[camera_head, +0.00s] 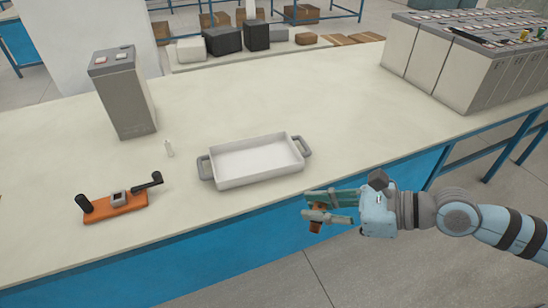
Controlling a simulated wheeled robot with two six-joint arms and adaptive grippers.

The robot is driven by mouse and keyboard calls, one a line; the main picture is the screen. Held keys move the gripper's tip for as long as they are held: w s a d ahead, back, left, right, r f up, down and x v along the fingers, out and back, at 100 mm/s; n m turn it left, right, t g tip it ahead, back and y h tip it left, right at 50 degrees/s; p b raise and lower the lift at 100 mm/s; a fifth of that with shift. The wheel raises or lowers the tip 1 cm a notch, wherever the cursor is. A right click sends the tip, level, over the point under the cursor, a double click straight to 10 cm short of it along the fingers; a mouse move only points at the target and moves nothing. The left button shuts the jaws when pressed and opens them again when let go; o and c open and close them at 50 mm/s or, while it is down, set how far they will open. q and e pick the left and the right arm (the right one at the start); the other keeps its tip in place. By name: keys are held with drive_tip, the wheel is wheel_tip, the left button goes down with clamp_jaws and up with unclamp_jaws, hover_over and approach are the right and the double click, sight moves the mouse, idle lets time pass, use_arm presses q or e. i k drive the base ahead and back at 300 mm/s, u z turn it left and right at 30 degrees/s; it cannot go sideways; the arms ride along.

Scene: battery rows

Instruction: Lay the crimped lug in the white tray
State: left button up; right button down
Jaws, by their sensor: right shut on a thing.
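The white tray (257,181) is a shallow rectangle with two grey handles, standing empty near the front edge of the bench. My right gripper (313,207) reaches in from the right, in front of the bench edge, to the right of the tray and nearer to me. It is shut on a small copper-brown piece, which looks like the crimped lug (317,227). Much of the lug is hidden by the fingers, and its lower part shows below them. The lug is apart from the tray. My left gripper is out of view.
An orange-based tool with black handles (117,205) lies left of the tray. Battery rows (465,75) fill the back right. The bench behind the tray is clear.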

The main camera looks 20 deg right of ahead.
sight(255, 162)
drive_tip(key=z, duration=0.35)
drive_tip(key=i, duration=1.3)
drive_tip(key=u, duration=0.45)
